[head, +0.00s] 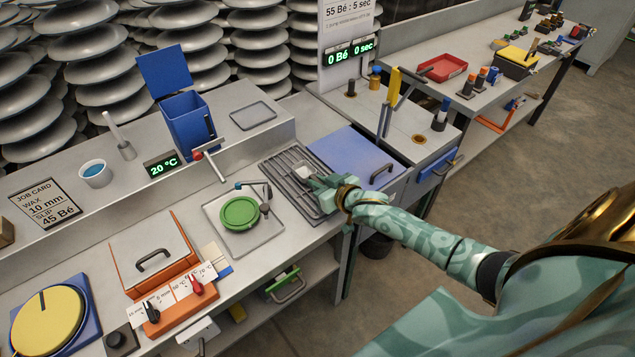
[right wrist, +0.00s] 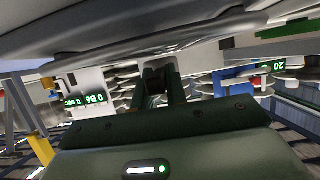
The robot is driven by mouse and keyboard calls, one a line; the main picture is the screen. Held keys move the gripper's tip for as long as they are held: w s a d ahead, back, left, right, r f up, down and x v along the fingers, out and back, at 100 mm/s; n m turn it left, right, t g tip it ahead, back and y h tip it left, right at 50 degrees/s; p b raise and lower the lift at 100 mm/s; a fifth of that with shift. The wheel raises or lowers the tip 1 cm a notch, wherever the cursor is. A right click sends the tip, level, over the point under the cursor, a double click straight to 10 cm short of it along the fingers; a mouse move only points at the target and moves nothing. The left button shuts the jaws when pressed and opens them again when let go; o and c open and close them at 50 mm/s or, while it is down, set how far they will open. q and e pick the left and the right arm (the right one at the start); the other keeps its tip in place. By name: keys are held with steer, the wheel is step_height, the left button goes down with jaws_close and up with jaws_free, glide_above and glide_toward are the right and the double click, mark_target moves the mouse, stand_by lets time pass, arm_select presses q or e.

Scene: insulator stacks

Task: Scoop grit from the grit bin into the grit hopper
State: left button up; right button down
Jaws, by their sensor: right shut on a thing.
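My right gripper (head: 322,186) reaches in from the right and is shut on a small pale metal scoop (head: 302,170). The scoop is over the dark slatted grate, and I cannot tell whether it touches the slats or holds grit. The gripper's dark fingers (right wrist: 162,84) show in the right wrist view, but what lies between them is unclear. A blue box (head: 188,124) with its lid raised stands on the back ledge. A blue lid (head: 352,156) with a black handle lies flat right of the grate. No label shows which is the grit bin or hopper. My left gripper is not in view.
The grate (head: 285,189) is set in the bench beside a tray with a green disc (head: 240,213). A red-handled valve (head: 210,163) juts over the bench. An orange box (head: 153,253) stands front left. Yellow and grey posts (head: 393,87) rise behind the blue lid.

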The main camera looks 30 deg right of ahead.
step_height(320, 180, up, 3)
steer(key=shift+r+p, duration=0.2)
steer(key=shift+p, duration=0.5)
steer(key=s+d+r+p, duration=0.2)
steer(key=s+r, duration=0.2)
steer(key=s, duration=0.2)
steer(key=s+d+r+p, duration=0.2)
steer(key=s+r+p, duration=0.1)
steer(key=s+r, duration=0.2)
steer(key=shift+s+d, duration=0.3)
steer(key=shift+s, duration=0.85)
